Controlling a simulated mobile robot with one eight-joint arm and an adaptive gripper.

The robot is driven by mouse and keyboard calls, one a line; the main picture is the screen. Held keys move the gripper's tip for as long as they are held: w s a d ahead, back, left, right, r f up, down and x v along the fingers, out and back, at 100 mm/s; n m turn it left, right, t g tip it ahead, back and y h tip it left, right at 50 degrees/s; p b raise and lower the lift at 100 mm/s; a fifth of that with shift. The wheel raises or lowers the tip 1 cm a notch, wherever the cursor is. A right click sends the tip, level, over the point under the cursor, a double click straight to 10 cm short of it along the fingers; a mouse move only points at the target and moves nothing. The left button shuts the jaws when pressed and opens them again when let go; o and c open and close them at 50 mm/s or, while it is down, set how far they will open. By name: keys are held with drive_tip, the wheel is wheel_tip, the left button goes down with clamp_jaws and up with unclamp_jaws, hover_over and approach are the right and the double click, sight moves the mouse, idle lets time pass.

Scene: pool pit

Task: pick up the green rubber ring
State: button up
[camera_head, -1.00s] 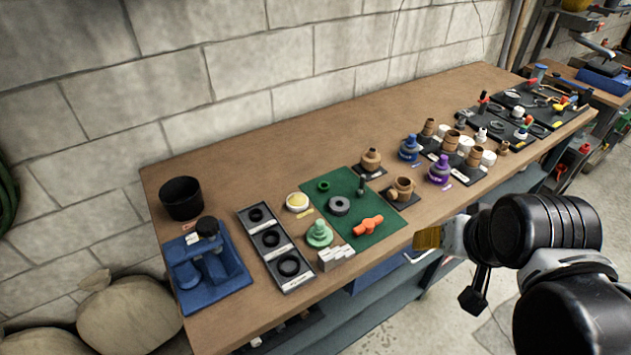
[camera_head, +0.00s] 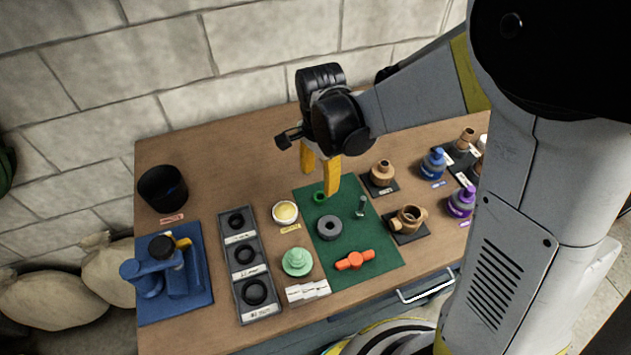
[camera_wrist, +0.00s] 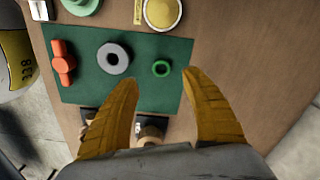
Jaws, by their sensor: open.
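The green rubber ring (camera_head: 319,197) lies flat on the dark green mat (camera_head: 370,288), near the mat's far edge. In the wrist view the small green ring (camera_wrist: 161,68) lies just ahead of the fingertips, between their lines. My gripper (camera_head: 320,182) points down over the far part of the mat, its yellow fingers apart and empty. In the wrist view the open fingers (camera_wrist: 160,78) frame the space just short of the ring.
On the mat are a grey ring (camera_head: 329,228), an orange handle (camera_head: 355,260) and a small dark green upright part (camera_head: 361,207). Around it stand a yellow-filled dish (camera_head: 285,213), a pale green stepped part (camera_head: 297,262) and brown fittings (camera_head: 382,173). Bare wood lies behind the mat.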

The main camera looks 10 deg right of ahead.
sight(318, 196)
wheel_tip(318, 196, down, 8)
drive_tip(key=b, duration=0.3)
drive_tip(key=shift+f, duration=0.1)
drive_tip(key=c, duration=0.9)
drive_tip(key=shift+r, duration=0.2)
drive_tip(key=shift+c, duration=0.2)
wheel_tip(318, 196, up, 5)
drive_tip(key=shift+f+p, duration=0.15)
drive_tip(key=shift+p, duration=1)
drive_tip(key=s+d+r+p, duration=0.3)
drive_tip(key=s+d+r, duration=0.3)
drive_tip(key=d, duration=0.3)
drive_tip(key=shift+s, duration=0.7)
drive_tip(key=shift+c, duration=0.4)
